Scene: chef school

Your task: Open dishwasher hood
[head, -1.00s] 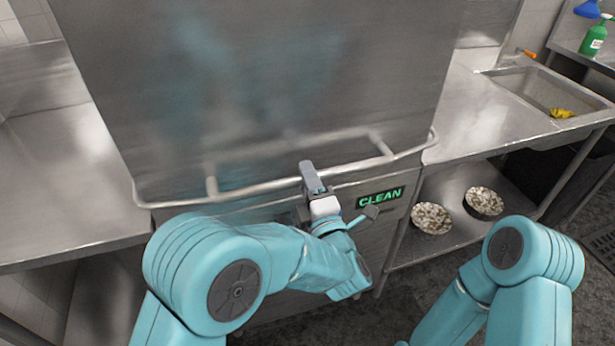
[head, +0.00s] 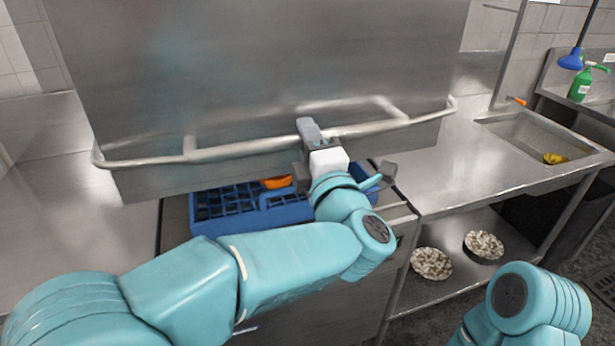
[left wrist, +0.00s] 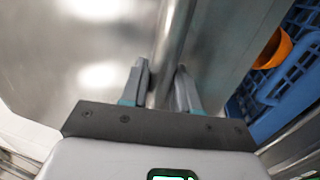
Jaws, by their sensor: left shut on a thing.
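The dishwasher hood (head: 260,70) is a large steel box, raised so that a gap shows under its lower edge. Its handle (head: 240,151) is a steel bar running across the front. My left gripper (head: 310,132) is shut on the handle, right of its middle; in the left wrist view its fingers (left wrist: 164,88) sit on either side of the bar (left wrist: 172,45). A blue dish rack (head: 235,208) with an orange item (head: 276,182) shows in the gap under the hood, partly hidden by my left arm. My right gripper is out of view; only part of that arm shows at lower right.
Steel counters flank the dishwasher. At right is a sink (head: 520,128) with a yellow cloth (head: 555,158). Two round containers (head: 431,263) (head: 484,246) stand on the shelf below. A green bottle (head: 582,84) stands at the far right.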

